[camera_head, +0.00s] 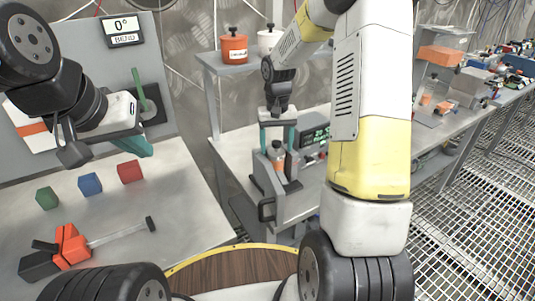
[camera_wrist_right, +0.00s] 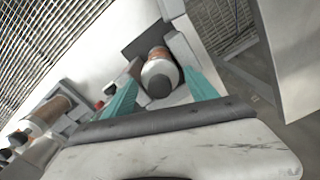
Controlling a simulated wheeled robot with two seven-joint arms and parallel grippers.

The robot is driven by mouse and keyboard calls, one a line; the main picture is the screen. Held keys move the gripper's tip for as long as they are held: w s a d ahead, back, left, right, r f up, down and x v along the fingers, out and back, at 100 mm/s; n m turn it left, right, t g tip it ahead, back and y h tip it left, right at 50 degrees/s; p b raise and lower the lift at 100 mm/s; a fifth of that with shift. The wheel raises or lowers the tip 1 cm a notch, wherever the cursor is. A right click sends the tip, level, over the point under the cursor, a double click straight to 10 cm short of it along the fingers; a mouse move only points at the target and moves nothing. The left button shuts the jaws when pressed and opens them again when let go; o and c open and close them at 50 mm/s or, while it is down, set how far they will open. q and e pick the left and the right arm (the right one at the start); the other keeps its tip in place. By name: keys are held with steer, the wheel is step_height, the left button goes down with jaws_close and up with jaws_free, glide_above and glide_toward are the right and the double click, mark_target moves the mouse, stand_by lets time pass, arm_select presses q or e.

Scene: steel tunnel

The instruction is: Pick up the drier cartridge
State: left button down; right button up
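The drier cartridge, a clear and orange-brown cylinder with a pale collar and grey cap (camera_head: 277,157), stands in a grey holder (camera_head: 267,190) on the middle bench. In the right wrist view the cartridge (camera_wrist_right: 158,75) shows end-on between my fingers. My right gripper (camera_head: 277,140) is above it, its two teal fingers apart on either side of the cap. In the right wrist view, gaps appear between the fingers and the cartridge. My left gripper (camera_head: 140,147) hangs empty over the left bench; its finger opening is hidden by the angle.
A device with a green display (camera_head: 316,136) stands just right of the holder. An orange canister (camera_head: 234,46) sits on the shelf above. Red (camera_head: 130,172), blue (camera_head: 90,184) and green (camera_head: 47,198) blocks lie on the left bench. A second brown cylinder (camera_wrist_right: 52,110) is left in the wrist view.

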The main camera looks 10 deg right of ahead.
jaws_close()
steer(key=shift+r, duration=0.1)
